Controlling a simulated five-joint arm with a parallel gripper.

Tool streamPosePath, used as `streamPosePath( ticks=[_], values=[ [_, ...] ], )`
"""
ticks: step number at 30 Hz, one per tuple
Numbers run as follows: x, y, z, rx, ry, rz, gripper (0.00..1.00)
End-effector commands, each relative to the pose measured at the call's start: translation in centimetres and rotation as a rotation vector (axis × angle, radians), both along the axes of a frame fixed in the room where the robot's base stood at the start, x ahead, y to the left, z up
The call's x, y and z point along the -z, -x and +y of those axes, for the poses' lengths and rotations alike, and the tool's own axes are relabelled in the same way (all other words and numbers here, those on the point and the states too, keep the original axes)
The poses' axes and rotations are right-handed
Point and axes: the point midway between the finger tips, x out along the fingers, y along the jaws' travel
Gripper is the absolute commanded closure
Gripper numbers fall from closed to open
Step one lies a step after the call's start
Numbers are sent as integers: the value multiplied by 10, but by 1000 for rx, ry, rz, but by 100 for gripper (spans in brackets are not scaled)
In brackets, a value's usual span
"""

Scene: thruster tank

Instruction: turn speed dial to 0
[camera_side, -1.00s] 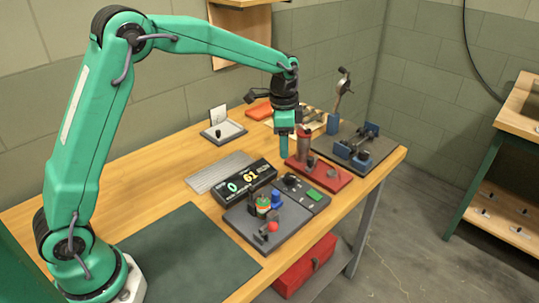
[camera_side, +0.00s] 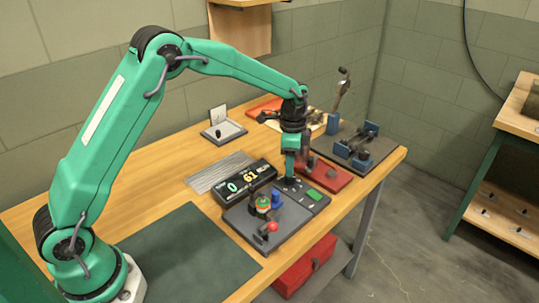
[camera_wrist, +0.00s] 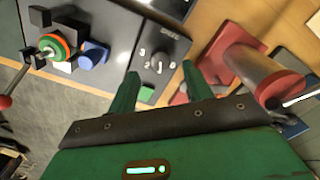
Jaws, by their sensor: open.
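The speed dial is a small dark knob (camera_wrist: 158,62) on a grey control panel, with white numerals around it and a "SPEED" label in the wrist view. Which numeral its pointer faces is too small to tell. My gripper (camera_wrist: 160,70) is open, its two green fingers on either side of the dial in that view. In the side view, my gripper (camera_side: 290,176) points down over the panel, and its tips mostly hide the dial. I cannot tell whether the fingers touch it. The black display (camera_side: 246,182) beside the panel shows 0 and 61.
A green button (camera_side: 314,194) is close by on the panel. A blue knob (camera_side: 276,200), a stack of coloured rings (camera_side: 262,203) and a red-tipped lever (camera_side: 271,227) stand to the front. A red fixture (camera_side: 325,174) with a cylinder is just behind.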

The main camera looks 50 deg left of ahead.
Motion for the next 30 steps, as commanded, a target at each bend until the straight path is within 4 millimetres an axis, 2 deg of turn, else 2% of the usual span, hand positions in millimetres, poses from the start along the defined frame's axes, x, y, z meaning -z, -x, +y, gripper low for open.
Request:
streamPosePath(
  ticks=[3,9,15,22,23,27,30],
  values=[
    [16,1,0,0,0,3,50],
    [36,0,0,0,0,1,50],
    [44,0,0,0,0,0,50],
    [45,0,0,0,0,0,50],
    [45,0,0,0,0,0,52],
    [45,0,0,0,0,0,79],
    [44,0,0,0,0,0,95]
  ],
)
